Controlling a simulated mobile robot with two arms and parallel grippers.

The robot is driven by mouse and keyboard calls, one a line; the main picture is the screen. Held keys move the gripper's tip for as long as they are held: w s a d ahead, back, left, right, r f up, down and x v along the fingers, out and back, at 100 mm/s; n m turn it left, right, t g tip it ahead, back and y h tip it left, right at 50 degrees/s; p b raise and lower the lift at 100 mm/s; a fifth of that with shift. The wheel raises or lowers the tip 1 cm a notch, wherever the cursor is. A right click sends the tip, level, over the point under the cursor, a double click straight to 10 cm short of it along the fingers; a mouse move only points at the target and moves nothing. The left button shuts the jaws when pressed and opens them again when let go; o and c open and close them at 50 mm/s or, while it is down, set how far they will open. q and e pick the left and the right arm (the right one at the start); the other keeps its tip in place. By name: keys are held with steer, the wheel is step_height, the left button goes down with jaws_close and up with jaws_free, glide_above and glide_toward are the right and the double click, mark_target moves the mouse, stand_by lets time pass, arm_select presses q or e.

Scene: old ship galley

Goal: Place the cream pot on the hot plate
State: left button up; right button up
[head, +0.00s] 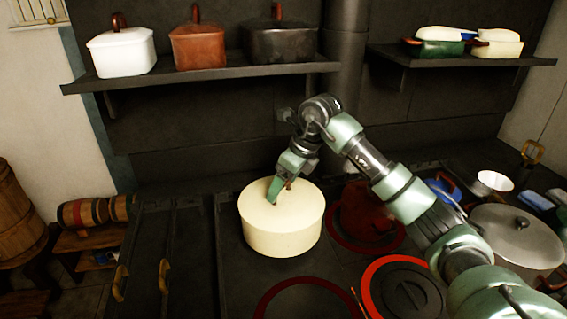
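The cream pot (281,232) is round and lidded, upright at the middle of the dark stove top. A bit of brown handle shows on its lid. My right gripper (281,188) points down at the lid, with its fingers at the handle; whether they are closed on it is hidden. I cannot tell whether the pot rests on the stove or hangs just above it. A hot plate with a bright orange-red ring (372,277) lies to the pot's lower right, its dark middle bare. My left gripper is out of view.
A darker red-ringed plate (262,306) lies in front of the pot. A dark red pot (366,213) stands on another ring to the right. A large grey lidded pot (516,236) and a blue pot (443,188) stand farther right. Shelves (200,80) with lidded dishes hang behind.

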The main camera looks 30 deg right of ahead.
mark_target(284, 197)
steer(key=shift+w+f+p, duration=0.1)
steer(key=shift+f+p, duration=0.3)
steer(key=shift+f, duration=2)
steer(key=o, duration=2.1)
steer(key=shift+f, duration=0.1)
steer(key=shift+s, duration=0.2)
steer(key=b+v, duration=0.2)
steer(key=v, duration=1)
